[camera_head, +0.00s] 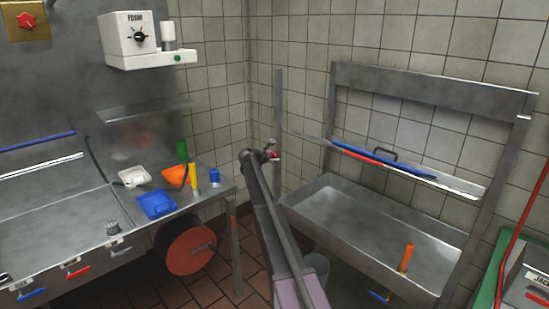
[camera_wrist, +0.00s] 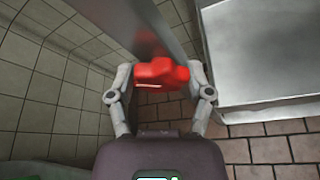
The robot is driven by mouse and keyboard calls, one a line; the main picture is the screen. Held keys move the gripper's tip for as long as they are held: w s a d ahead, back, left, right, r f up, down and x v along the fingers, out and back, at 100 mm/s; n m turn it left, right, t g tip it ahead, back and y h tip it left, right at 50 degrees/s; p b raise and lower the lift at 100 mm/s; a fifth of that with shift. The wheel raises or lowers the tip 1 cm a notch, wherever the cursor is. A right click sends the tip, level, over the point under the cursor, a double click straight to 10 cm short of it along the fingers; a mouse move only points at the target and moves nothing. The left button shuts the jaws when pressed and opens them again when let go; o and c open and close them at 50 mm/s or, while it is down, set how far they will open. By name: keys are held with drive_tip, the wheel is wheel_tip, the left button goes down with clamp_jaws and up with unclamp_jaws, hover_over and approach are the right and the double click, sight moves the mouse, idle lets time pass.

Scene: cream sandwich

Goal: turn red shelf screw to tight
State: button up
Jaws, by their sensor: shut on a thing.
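The red shelf screw (camera_wrist: 161,73) is a red lobed knob at a grey metal upright (camera_wrist: 150,25) in the wrist view. My gripper (camera_wrist: 160,80) has one finger on each side of the knob and is shut on it. In the head view my gripper (camera_head: 265,150) is at the upright (camera_head: 278,105), and only a small part of the red screw (camera_head: 275,156) shows beside it. The metal shelf (camera_head: 455,185) slopes down to the right, with a long blue thing and a red thing on it. How tight the screw is cannot be seen.
A steel sink (camera_head: 345,218) stands under the shelf. On the left, a steel counter (camera_head: 60,205) holds a blue tray (camera_head: 157,204), an orange container (camera_head: 176,176) and bottles. A red hose reel (camera_head: 188,250) is below. Tiled wall lies close behind the upright.

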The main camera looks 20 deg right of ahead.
drive_tip(key=shift+w+r, duration=0.1)
drive_tip(key=shift+w, duration=0.25)
drive_tip(key=o, duration=1.1)
drive_tip(key=shift+o, duration=0.2)
drive_tip(key=shift+s, duration=0.1)
drive_tip(key=shift+s+a+f, duration=0.1)
drive_tip(key=shift+f, duration=0.1)
drive_tip(key=shift+a+f, duration=0.1)
drive_tip(key=shift+a, duration=0.05)
drive_tip(key=s+a+r+m+g+y+p, duration=0.2)
drive_tip(key=s+a+m+y+p, duration=0.2)
drive_tip(key=s+a, duration=0.6)
drive_tip(key=s+a+r+m+g+y+p, duration=0.2)
drive_tip(key=s+a+m+p, duration=0.6)
drive_tip(key=s, duration=2)
drive_tip(key=s+a+r+m+g+y+p, duration=0.2)
drive_tip(key=s+a+m+y+p, duration=0.4)
drive_tip(key=s+a, duration=0.6)
drive_tip(key=s+r+p, duration=0.1)
drive_tip(key=s, duration=0.6)
drive_tip(key=shift+s+a+m+g, duration=0.15)
drive_tip(key=shift+s+m+g, duration=0.15)
drive_tip(key=shift+g, duration=0.1)
